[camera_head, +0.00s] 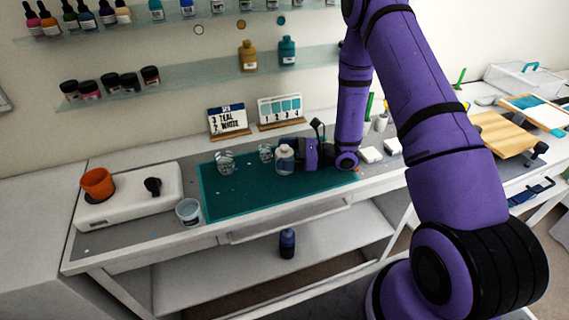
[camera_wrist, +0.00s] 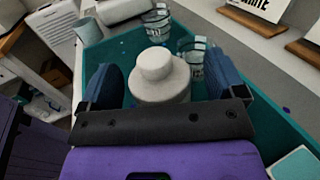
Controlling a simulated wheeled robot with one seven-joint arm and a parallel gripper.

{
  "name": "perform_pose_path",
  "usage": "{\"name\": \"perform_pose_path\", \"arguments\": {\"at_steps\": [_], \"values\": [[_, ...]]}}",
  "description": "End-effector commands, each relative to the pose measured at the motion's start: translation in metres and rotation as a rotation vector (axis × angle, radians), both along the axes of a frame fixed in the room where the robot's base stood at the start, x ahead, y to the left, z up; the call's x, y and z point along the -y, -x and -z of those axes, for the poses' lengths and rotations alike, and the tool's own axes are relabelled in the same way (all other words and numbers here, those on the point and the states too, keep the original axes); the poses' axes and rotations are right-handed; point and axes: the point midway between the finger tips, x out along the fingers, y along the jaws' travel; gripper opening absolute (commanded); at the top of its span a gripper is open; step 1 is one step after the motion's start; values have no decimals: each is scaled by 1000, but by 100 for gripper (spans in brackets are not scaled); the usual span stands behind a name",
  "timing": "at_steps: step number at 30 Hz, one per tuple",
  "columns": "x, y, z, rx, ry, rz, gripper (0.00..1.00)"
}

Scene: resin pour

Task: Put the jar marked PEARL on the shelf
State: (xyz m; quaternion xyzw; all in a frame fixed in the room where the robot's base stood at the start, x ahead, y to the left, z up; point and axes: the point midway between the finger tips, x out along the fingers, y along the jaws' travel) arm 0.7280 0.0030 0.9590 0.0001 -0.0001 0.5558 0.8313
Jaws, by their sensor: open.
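A whitish bottle or jar with a pale cap (camera_head: 285,158) stands upright on the teal mat (camera_head: 225,205). No PEARL lettering can be read on it. My gripper (camera_head: 299,155) is low over the mat, at the right side of this bottle. In the wrist view the bottle (camera_wrist: 158,75) stands between the two open blue fingers of my gripper (camera_wrist: 166,84); contact with them cannot be made out. The lower wall shelf (camera_head: 200,72) holds several dark-capped jars (camera_head: 110,83) at left and a gold bottle (camera_head: 247,57) and a teal bottle (camera_head: 287,51) farther right.
Clear cups (camera_head: 225,162) stand on the mat near the bottle. A TEAL/WHITE card (camera_head: 228,119) and a numbered card (camera_head: 280,109) stand behind. An orange cup (camera_head: 97,183) sits on a white device at left. The lower shelf has free room between jars and gold bottle.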

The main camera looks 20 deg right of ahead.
Motion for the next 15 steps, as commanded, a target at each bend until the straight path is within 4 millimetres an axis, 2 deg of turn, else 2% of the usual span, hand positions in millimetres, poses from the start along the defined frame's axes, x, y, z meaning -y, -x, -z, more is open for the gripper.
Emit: {"name": "perform_pose_path", "arguments": {"at_steps": [7,15], "values": [[-1,-1,0,0,0,1,89],[-1,-1,0,0,0,1,27]]}}
